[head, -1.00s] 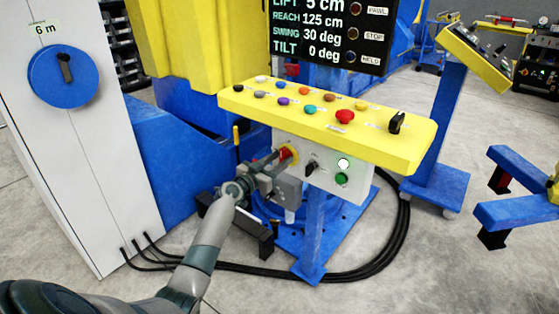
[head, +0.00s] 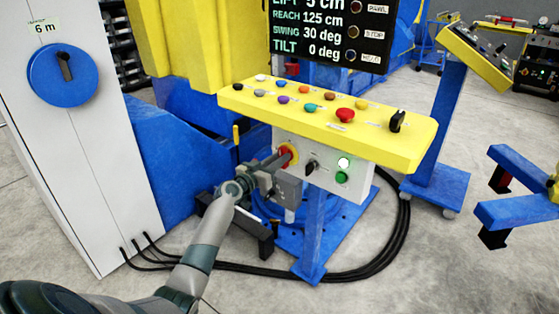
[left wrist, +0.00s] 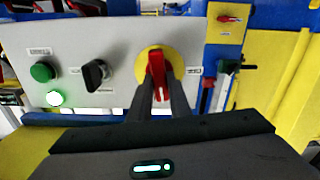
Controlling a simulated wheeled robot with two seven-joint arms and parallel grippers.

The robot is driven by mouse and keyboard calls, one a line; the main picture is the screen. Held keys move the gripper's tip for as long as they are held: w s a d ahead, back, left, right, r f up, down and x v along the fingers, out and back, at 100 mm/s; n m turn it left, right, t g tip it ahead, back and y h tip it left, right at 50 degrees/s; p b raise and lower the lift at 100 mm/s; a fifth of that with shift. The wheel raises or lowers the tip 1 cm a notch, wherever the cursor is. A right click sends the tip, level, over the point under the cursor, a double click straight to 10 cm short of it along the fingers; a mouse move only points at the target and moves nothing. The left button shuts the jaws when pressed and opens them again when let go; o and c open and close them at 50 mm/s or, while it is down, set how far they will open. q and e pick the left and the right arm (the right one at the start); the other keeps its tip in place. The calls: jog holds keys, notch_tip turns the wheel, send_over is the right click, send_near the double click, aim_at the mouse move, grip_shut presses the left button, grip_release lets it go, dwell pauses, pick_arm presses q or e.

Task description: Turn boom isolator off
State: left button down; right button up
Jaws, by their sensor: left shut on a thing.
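The boom isolator appears to be the red handle (left wrist: 157,70) on a round yellow plate (left wrist: 142,62) in the left wrist view; its label is too small to read. It also shows in the head view as a red and yellow switch (head: 286,156) at the left of the grey panel below the yellow console. My left gripper (left wrist: 160,88) has its two fingers on either side of the handle and is shut on it. In the head view the left gripper (head: 280,165) reaches the panel from the lower left and partly hides the switch. My right gripper is out of view.
Right of the isolator sit a black rotary switch (head: 311,166), a lit white lamp (head: 344,162) and a green button (head: 341,177). The yellow console (head: 300,118) overhangs them with several buttons. A white cabinet (head: 120,190) stands left. Black cables (head: 340,273) cross the floor.

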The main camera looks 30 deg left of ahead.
pick_arm(q)
jog(key=shift+a+f+n+p, duration=0.1)
jog(key=shift+f+n+p, duration=0.05)
jog(key=shift+n, duration=2.6)
jog(key=shift+a+f+n+p, duration=0.15)
jog(key=shift+n+p, duration=0.05)
jog(key=shift+n, duration=2.5)
jog(key=shift+a+f+n+p, duration=0.1)
jog(key=shift+f+n+p, duration=0.05)
jog(key=shift+n, duration=2.6)
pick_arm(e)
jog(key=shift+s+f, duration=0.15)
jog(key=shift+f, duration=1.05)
pick_arm(q)
jog(key=c, duration=1.6)
grip_release()
jog(key=shift+c, duration=0.2)
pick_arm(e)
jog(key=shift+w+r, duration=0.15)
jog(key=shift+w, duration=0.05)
